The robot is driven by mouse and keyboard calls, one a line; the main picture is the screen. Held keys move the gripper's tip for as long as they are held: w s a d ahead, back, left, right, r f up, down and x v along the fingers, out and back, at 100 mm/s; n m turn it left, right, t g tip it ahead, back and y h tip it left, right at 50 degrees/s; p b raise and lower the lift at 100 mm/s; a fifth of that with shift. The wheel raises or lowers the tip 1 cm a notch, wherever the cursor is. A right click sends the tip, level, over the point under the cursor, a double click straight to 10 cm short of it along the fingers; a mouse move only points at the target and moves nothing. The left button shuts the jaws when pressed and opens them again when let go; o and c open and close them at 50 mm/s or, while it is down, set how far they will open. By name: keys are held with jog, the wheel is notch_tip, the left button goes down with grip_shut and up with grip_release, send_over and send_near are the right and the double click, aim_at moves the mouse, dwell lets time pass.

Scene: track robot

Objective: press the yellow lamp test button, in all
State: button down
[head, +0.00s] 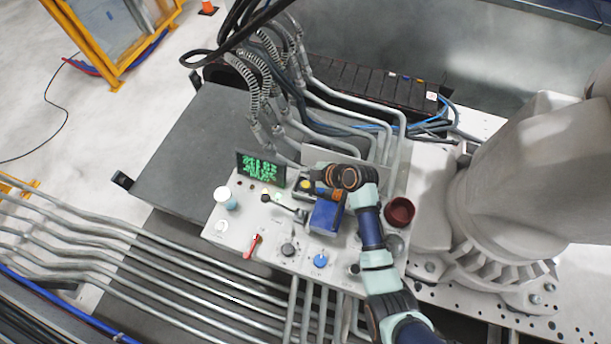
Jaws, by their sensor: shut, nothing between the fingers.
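A small yellow round part (306,184), which looks like the lamp test button, shows at the back middle of the light grey control panel (228,243), right of the green-lit display. My gripper (316,190) is at the end of my arm, just right of the yellow part and very close to it in the picture. Its fingers are small and dark, and they look shut with nothing held. I cannot tell whether they touch the button or hover beside it. The wrist hides part of the panel behind it.
The panel also carries a display (261,169), a white-topped knob (223,195), a red lever (252,246), a dark knob (288,249) and a blue knob (320,261). Pipes run in front.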

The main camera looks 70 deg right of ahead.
aim_at(300, 181)
notch_tip(300, 181, down, 6)
jog(key=b, duration=0.4)
dwell(1.1)
jog(key=shift+f+b, duration=0.35)
jog(key=shift+b, duration=0.1)
jog(key=shift+f+b, duration=0.45)
jog(key=shift+f, duration=0.05)
dwell(0.4)
dwell(0.4)
jog(key=shift+a+r+p, duration=0.1)
jog(key=shift+r+p, duration=0.6)
jog(key=shift+r, duration=0.15)
jog(key=shift+r+p, duration=2)
jog(key=shift+r, duration=0.55)
